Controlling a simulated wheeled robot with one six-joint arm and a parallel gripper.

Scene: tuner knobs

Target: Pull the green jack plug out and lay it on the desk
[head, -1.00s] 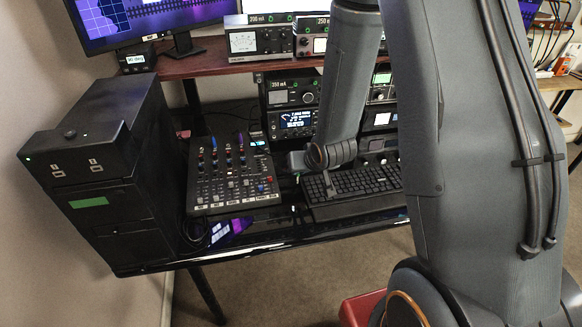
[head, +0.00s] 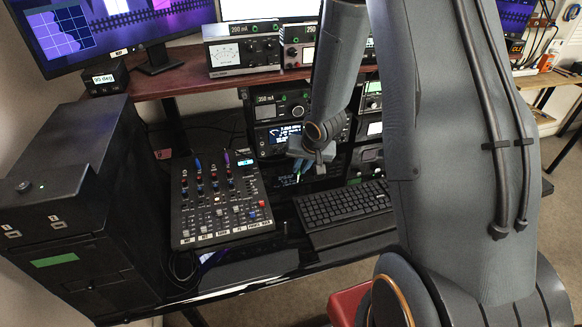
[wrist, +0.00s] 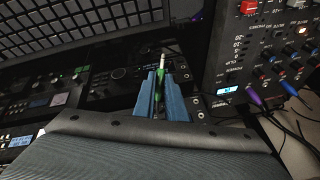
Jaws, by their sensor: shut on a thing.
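The green jack plug (wrist: 158,78) is between the two blue fingers of my gripper (wrist: 160,82) in the wrist view. Its bright metal tip sticks out past the fingertips, and no socket shows around it. In the head view my gripper (head: 303,166) is low, in front of the radio stack, between the mixer and the keyboard. The black desk (head: 262,272) has a glossy front edge. I cannot tell how far the plug is above it.
The mixer (head: 220,207) with coloured plugs and cables stands left of my gripper. A black keyboard (head: 342,206) lies to the right. Stacked radios (head: 280,104) stand behind. A black tower case (head: 70,240) fills the left. Bare desk shows in front of the mixer.

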